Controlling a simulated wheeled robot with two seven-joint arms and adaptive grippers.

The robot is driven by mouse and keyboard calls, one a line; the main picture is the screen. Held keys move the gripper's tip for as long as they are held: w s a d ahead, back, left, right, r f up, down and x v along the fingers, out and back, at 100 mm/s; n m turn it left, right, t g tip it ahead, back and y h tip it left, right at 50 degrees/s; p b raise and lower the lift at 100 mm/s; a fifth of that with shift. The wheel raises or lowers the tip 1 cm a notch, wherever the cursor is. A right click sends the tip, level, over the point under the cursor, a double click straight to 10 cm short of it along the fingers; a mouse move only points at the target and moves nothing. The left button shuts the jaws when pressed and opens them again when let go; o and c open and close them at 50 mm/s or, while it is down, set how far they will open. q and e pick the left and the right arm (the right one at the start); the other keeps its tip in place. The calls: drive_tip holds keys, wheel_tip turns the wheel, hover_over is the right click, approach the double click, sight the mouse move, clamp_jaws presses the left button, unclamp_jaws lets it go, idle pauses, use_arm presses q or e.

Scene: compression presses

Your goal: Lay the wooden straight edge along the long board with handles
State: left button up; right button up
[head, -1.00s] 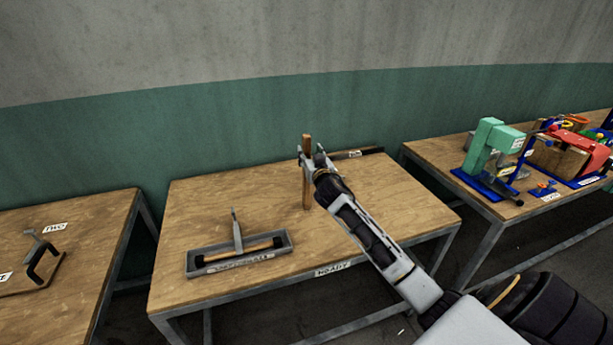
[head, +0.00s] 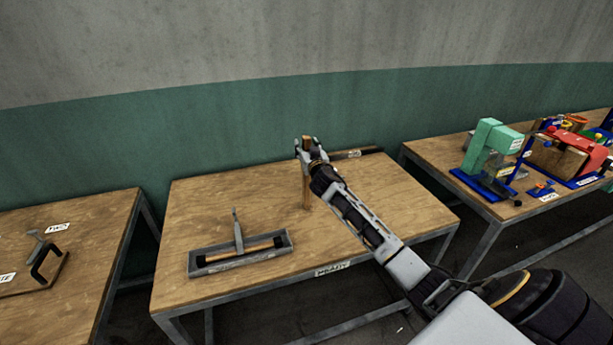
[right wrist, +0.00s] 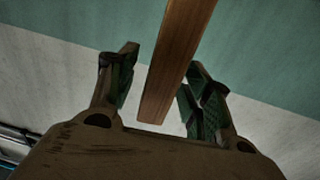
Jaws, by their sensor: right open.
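A wooden strip, which looks like the straight edge (head: 306,188), stands upright at the back of the middle table. I cannot tell whether its lower end touches the tabletop. My right gripper (head: 308,146) is open at the strip's upper end and hides part of it. In the right wrist view the strip (right wrist: 178,65) passes between the spread fingers, nearer the right finger, with a gap on the left. A dark, long flat piece (head: 358,153) with a white label lies behind at the table's back edge. I cannot tell whether it is the board with handles. My left gripper is not in view.
A grey tray (head: 279,253) with a wooden-handled tool stands front left on the middle table (head: 385,205). Its middle is clear. A left table holds a board with a black clamp-like piece (head: 44,264). A right table holds a green press (head: 488,142) and a red one (head: 580,145).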

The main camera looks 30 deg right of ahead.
idle(0.5)
clamp_jaws()
